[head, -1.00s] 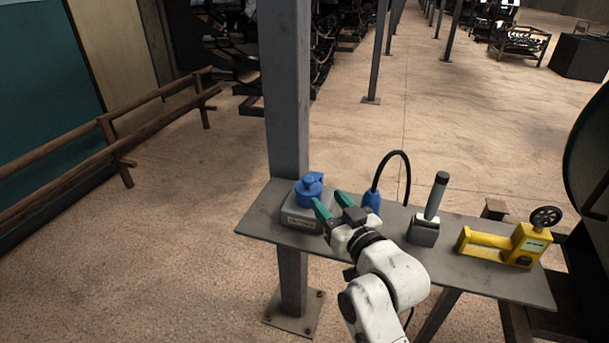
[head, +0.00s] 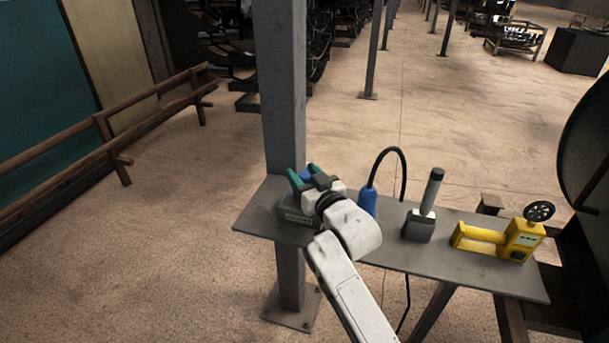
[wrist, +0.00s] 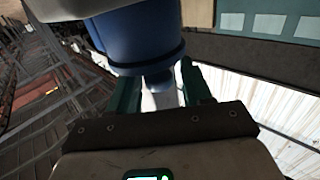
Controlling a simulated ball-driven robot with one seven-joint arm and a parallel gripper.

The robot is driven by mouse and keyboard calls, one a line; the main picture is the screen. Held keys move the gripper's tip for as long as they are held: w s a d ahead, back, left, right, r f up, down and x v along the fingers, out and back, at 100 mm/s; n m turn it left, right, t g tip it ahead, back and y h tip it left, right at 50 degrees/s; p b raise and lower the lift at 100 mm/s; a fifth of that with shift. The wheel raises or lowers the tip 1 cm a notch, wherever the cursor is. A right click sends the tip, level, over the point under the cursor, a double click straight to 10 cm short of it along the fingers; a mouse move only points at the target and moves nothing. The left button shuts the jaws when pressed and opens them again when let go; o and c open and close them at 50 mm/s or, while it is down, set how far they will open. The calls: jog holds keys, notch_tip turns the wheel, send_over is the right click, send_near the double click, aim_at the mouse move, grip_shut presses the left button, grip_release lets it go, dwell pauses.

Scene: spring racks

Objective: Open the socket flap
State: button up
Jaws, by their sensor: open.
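The socket is a grey box (head: 285,212) on the left end of the grey shelf, with a blue round flap or cap (head: 307,175) on top, mostly hidden by my gripper. My gripper (head: 305,174) has teal fingers and is open at the blue part. In the wrist view the blue part (wrist: 145,40) fills the upper middle, and its narrower lower piece shows between my spread fingers (wrist: 160,88). I cannot tell whether the fingers touch it. The flap looks closed, but the arm hides much of it.
A blue plug (head: 367,202) with a black cable stands right of the socket. A grey block with an upright handle (head: 419,224) and a yellow device with a handwheel (head: 495,241) are farther right on the shelf (head: 400,262). A grey post (head: 283,100) rises close behind the socket.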

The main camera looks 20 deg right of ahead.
grip_shut()
dwell(0.3)
jog(key=shift+r, duration=0.15)
